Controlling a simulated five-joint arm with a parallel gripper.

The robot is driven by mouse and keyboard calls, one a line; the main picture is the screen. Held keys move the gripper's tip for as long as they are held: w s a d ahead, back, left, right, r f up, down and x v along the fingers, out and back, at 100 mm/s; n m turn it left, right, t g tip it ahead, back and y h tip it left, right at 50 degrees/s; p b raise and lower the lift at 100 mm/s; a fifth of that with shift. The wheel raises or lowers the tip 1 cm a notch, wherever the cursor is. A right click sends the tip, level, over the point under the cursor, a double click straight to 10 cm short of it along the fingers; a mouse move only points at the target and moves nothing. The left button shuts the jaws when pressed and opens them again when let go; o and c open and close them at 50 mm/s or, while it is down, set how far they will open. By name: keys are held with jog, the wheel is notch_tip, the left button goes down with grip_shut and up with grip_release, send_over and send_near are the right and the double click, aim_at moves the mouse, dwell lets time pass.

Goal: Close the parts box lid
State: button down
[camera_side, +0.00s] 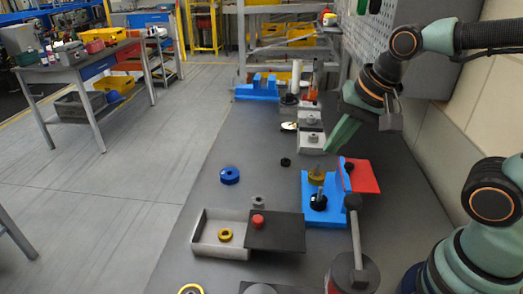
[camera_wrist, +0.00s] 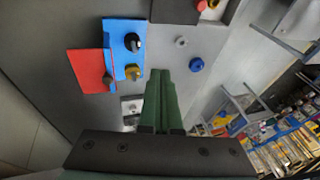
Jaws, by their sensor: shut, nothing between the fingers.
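The parts box (camera_side: 203,236) is a pale open tray in the side view with a yellow ring (camera_side: 225,234) inside its left part. Its dark flat lid (camera_side: 285,236) with a red knob (camera_side: 258,221) lies over the right side, leaving the left part uncovered. In the wrist view the dark lid (camera_wrist: 175,11) and red knob (camera_wrist: 202,5) are cut off at the top edge. My gripper (camera_side: 329,150) has green fingers and is shut and empty, high and beyond the box, apart from it. It also shows in the wrist view (camera_wrist: 161,74).
A blue ring (camera_side: 229,175) and a grey nut (camera_side: 258,201) lie nearby. A dark-knobbed lever (camera_side: 355,232) stands right of the lid.

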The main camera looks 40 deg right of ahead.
jog(key=a+f+m+g, duration=0.2)
jog(key=a+f+m, duration=0.3)
jog(key=m, duration=1.5)
send_near(266, 228)
jog(key=f, duration=0.1)
jog(key=s+d+f, duration=0.2)
jog(key=shift+s+d+f, duration=0.1)
jog(key=shift+d+f, duration=0.1)
jog(key=shift+f, duration=0.2)
jog(key=shift+w+a+f, duration=0.1)
jog(key=shift+w+a, duration=0.55)
jog(key=shift+w, duration=0.3)
jog(key=shift+w+a+f, duration=0.15)
jog(key=shift+w+a, duration=0.35)
jog(key=shift+w, duration=0.2)
jog(key=w+a, duration=0.9)
jog(key=shift+g+y, duration=0.3)
